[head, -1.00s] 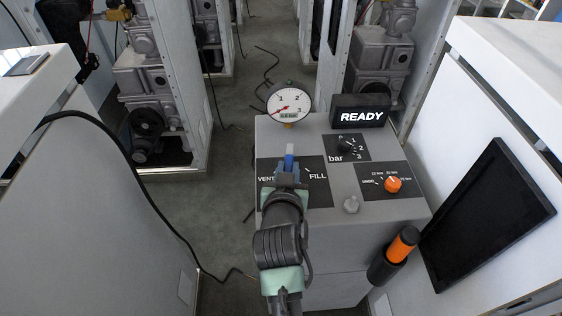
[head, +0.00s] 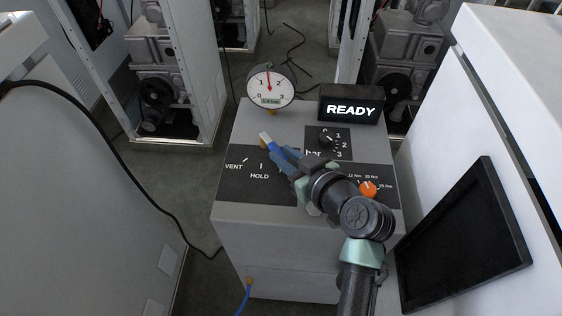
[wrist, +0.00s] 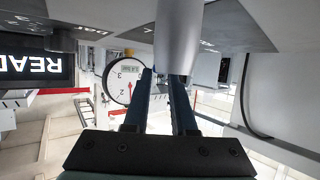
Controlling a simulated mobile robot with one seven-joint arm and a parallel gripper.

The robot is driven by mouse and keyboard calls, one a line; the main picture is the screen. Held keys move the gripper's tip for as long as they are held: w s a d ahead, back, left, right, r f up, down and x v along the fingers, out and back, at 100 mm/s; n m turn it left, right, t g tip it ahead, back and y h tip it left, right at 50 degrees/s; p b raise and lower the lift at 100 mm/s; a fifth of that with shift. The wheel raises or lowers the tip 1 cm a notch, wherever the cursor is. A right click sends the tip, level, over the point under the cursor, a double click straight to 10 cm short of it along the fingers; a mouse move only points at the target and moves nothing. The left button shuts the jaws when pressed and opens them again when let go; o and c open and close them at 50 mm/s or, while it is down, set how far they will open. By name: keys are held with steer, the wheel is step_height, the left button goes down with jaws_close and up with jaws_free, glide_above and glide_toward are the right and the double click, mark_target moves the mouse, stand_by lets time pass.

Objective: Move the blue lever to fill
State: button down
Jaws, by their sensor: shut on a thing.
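The blue lever (head: 270,144) stands out from the control box's top panel in the head view, with a pale tip leaning up and left. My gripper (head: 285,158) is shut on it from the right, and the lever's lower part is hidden. In the wrist view, a grey rounded shaft (wrist: 178,40) shows at the fingers (wrist: 163,95); I cannot tell if it is the lever. The VENT label (head: 234,166) and HOLD label (head: 260,175) are readable at the left. The FILL label is not visible; my gripper and arm cover the panel's right part.
The gauge (head: 270,87) has its needle near straight up, between 1 and 2. A READY display (head: 351,108), the bar knob (head: 326,139) and an orange knob (head: 368,189) are close by. A dark screen (head: 465,240) stands right.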

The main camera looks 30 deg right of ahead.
steer(key=shift+d+f+n+y+b, duration=0.1)
steer(key=shift+d+n+y+b, duration=0.2)
steer(key=shift+n+y, duration=0.15)
steer(key=c, duration=0.7)
jaws_free()
steer(key=shift+w, duration=0.1)
steer(key=v, duration=1.3)
steer(key=shift+w, duration=0.1)
